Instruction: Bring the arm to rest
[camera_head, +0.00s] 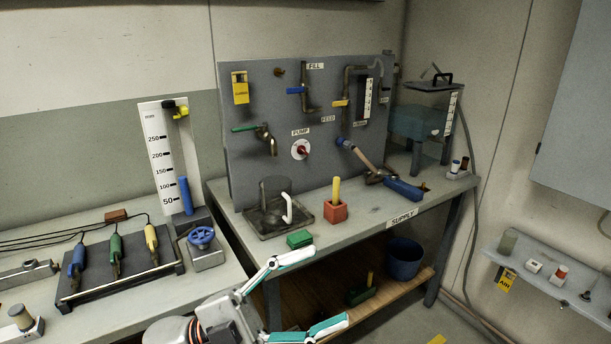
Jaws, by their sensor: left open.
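My left gripper (328,285) is in the lower middle of the head view, in front of the supply bench's front edge. Its two white and teal fingers are spread wide apart, with nothing between them. Part of my left arm shows below it at the bottom edge. The gripper appears apart from the bench and its objects, though its exact distance is hard to judge. My right gripper does not show.
The supply bench (350,220) carries a clear jug (275,190), a red block (335,210) and a green block (300,239). A blue bucket (404,260) stands on the lower shelf. A tool rack (120,276) and blue valve wheel (201,236) lie to the left.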

